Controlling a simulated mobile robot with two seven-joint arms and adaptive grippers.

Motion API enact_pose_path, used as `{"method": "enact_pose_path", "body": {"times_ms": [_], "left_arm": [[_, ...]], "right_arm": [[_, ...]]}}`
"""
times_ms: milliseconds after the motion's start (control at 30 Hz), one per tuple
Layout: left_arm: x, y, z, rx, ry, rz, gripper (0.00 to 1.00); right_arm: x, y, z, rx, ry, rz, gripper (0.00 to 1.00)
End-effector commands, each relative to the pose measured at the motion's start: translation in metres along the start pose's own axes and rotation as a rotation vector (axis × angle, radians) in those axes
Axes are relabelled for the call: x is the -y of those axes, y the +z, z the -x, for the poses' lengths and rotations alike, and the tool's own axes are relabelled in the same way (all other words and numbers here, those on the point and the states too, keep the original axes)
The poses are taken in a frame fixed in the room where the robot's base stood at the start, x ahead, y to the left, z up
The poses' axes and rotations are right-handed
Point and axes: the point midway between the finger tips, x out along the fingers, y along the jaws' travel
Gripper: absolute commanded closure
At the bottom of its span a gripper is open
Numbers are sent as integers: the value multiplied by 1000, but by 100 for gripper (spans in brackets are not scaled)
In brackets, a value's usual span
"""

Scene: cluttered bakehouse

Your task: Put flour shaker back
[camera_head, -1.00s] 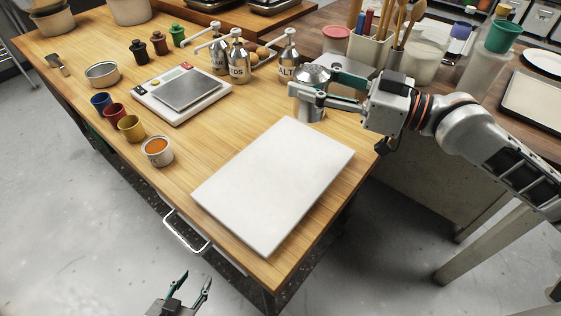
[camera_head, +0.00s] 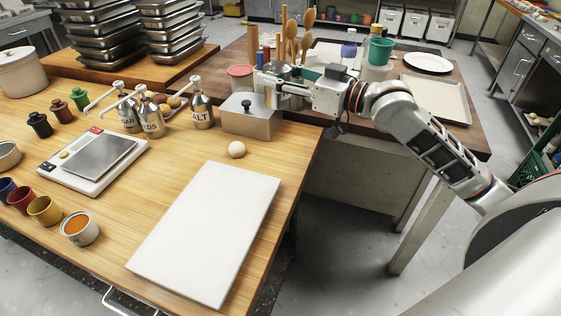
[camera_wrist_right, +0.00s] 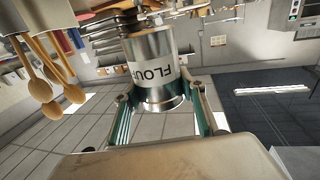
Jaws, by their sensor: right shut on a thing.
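The flour shaker (camera_head: 287,71) is a metal can, and its "FLOUR" label shows in the right wrist view (camera_wrist_right: 152,73). My right gripper (camera_head: 275,83) is shut on it, with one finger on each side of the can in the right wrist view (camera_wrist_right: 160,103). In the head view the fingers hide part of the can. It appears held above the lidded metal box (camera_head: 250,119) and the tool area at the back. My left gripper is out of view.
Pump bottles (camera_head: 202,112), a scale (camera_head: 93,160) and small coloured cups (camera_head: 45,210) stand on the wooden table. A white board (camera_head: 207,232) and a pale ball (camera_head: 236,149) lie in front. Wooden spoons (camera_head: 291,30) stand upright close behind the shaker.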

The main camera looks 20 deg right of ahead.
Motion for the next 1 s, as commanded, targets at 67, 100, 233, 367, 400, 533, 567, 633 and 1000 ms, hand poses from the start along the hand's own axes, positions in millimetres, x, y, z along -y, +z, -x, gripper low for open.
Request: {"method": "enact_pose_path", "body": {"times_ms": [67,100,233,367,400,533,567,633,1000], "left_arm": [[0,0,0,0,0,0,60],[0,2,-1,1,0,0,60],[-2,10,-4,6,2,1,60],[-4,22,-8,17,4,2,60],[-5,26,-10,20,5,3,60],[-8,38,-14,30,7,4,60],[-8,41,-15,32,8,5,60],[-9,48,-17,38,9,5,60],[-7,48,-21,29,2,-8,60]], "right_arm": [[-7,3,2,1,17,-3,87],[-9,9,2,2,21,-6,87],[-10,37,3,5,25,-9,87],[-10,70,3,6,24,-8,87],[-10,80,3,6,24,-8,87],[-9,112,3,6,23,-8,87],[-9,119,3,6,23,-8,87],[-9,134,3,5,23,-7,87],[-9,170,3,3,22,-5,87]]}}
